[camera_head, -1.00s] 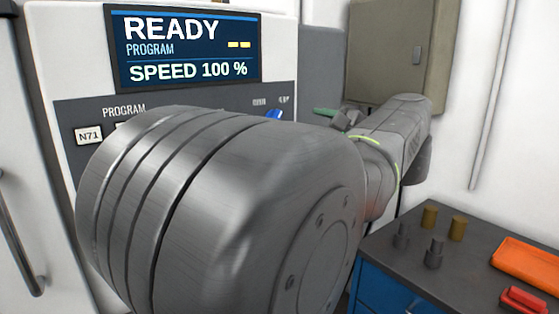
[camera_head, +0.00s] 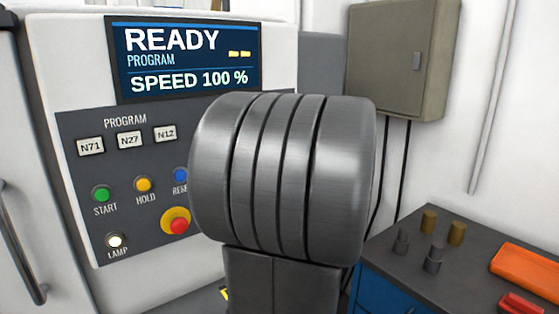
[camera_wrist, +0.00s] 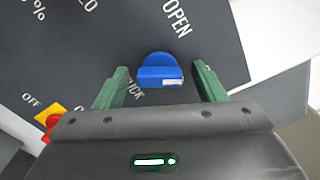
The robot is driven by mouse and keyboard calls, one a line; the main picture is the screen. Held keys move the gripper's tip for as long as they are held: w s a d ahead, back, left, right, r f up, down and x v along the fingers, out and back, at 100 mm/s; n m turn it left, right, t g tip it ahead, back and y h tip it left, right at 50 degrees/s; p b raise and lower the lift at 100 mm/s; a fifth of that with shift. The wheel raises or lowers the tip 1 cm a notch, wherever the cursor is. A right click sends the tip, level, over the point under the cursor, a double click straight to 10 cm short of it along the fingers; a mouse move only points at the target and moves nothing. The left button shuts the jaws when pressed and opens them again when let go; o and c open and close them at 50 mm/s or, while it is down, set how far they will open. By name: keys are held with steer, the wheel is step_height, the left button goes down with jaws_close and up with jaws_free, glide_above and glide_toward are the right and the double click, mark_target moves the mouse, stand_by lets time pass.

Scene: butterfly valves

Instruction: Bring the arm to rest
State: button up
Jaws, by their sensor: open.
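My gripper (camera_wrist: 165,88) shows in the wrist view, its two green fingers apart with nothing held between them. A blue knob (camera_wrist: 160,71) on a dark panel (camera_wrist: 215,25) appears between and beyond the fingertips, near the word OPEN. I cannot tell how far the fingertips are from it. In the head view my grey arm fills the middle, with a ribbed joint above an upright link. The gripper itself is hidden there.
The machine panel (camera_head: 85,190) has program keys, coloured buttons and a red stop knob (camera_head: 175,221). The screen (camera_head: 183,55) reads READY. A dark bench (camera_head: 440,290) at right holds several small cylinders and an orange tray (camera_head: 528,266). A grey cabinet (camera_head: 400,60) hangs on the wall.

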steer(key=s+d+n+b, duration=0.1)
steer(key=n, duration=0.2)
steer(key=s+n+b, duration=0.1)
steer(key=n+b, duration=0.1)
steer(key=n, duration=0.2)
steer(key=s+d+n+b, duration=0.1)
steer(key=n+b, duration=0.1)
steer(key=n, duration=0.2)
steer(key=shift+s+d+f, duration=0.1)
steer(key=shift+s+d, duration=0.25)
stand_by(0.4)
